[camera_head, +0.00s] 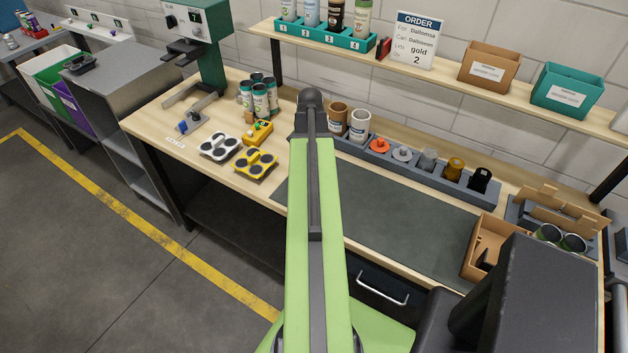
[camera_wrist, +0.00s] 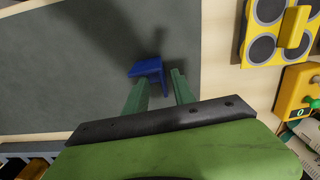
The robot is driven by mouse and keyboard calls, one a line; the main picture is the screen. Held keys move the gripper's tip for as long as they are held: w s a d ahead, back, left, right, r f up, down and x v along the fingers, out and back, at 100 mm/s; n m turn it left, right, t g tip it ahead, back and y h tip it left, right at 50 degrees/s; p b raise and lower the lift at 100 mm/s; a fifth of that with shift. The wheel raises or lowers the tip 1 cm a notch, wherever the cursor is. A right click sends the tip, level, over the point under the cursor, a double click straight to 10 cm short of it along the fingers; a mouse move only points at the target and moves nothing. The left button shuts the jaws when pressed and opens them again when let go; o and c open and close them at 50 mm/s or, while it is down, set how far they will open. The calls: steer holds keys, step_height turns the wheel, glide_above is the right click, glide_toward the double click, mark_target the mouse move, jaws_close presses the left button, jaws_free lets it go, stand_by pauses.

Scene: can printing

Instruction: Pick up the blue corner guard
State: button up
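In the wrist view the blue corner guard (camera_wrist: 146,68) is a small angled piece at the dark grey mat (camera_wrist: 60,75), near the mat's edge. My gripper (camera_wrist: 160,76) has two green fingers, spread apart and open. One leg of the guard extends into the gap between the fingers, and its flat face lies just beyond the left fingertip. Whether a finger touches it I cannot tell. In the head view my green arm reaches over the bench and hides the gripper and this guard.
A yellow tray with dark round pads (camera_head: 255,164) and a yellow box (camera_head: 258,133) stand left of the arm. A grey row of holders (camera_head: 420,170) lines the mat's back. A cardboard box (camera_head: 482,244) is at right. A small blue object (camera_head: 187,124) lies near the green press.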

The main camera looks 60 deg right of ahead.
step_height(320, 180, down, 5)
steer(key=b, duration=0.4)
steer(key=shift+w, duration=0.15)
steer(key=shift+r, duration=0.2)
jaws_close()
